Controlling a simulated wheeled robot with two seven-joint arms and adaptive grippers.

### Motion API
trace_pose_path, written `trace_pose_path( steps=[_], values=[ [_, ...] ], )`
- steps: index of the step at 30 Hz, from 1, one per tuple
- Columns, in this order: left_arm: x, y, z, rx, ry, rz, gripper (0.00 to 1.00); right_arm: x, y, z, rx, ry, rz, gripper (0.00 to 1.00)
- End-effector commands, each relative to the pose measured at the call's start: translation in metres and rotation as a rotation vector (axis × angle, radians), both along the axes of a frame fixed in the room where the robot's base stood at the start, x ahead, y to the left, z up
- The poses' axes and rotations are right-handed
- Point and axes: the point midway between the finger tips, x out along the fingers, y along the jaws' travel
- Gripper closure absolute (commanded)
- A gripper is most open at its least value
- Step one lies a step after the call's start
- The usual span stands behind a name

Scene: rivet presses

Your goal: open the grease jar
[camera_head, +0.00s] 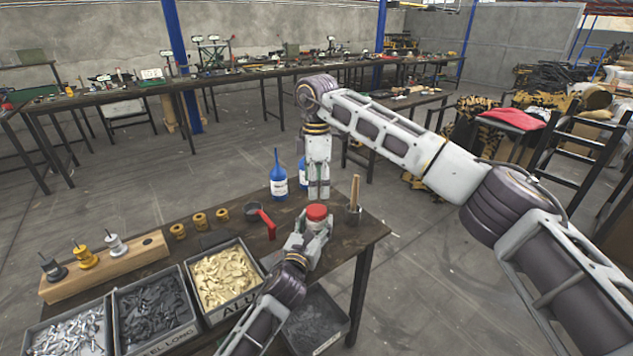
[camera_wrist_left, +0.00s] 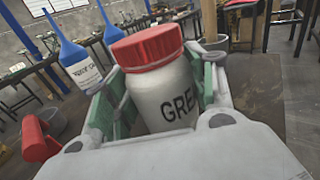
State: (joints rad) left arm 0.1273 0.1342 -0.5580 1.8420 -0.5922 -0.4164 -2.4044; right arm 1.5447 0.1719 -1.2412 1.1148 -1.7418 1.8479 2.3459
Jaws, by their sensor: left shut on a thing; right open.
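The grease jar is white with a red lid (camera_head: 317,212) and stands near the right end of the dark workbench. In the left wrist view the jar (camera_wrist_left: 165,103), lettered "GRE", is upright between the green pads, with its lid (camera_wrist_left: 147,47) on. My left gripper (camera_head: 310,237) is shut on the jar's body; the lid is clear of the fingers. My right gripper (camera_head: 318,194) points down, open and empty, just above or behind the lid in the head view. The exact gap between it and the lid cannot be told.
Blue-topped bottles (camera_head: 279,176) stand behind the jar; one is partly hidden by my right gripper. A red-handled tool (camera_head: 266,224) lies to the left. A cup with a wooden stick (camera_head: 354,195) stands to the right. Bins of rivets (camera_head: 225,278) line the front.

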Motion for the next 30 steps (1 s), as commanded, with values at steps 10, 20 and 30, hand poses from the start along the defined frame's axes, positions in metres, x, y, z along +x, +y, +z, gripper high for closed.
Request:
trace_pose_path(
  steps=[10, 20, 30],
  values=[
    [-0.0001, -0.0001, -0.0011, 0.001, 0.002, 0.000, 1.00, -0.0001, -0.0001, 0.0000, -0.001, 0.000, -0.236, 0.32],
    [-0.0001, -0.0001, -0.0011, 0.001, 0.002, 0.000, 1.00, -0.0001, -0.0001, 0.0000, -0.001, 0.000, -0.299, 0.32],
    [-0.0001, -0.0001, -0.0011, 0.001, 0.002, 0.000, 1.00, -0.0001, -0.0001, -0.0015, -0.001, 0.001, -0.297, 0.32]
  ],
)
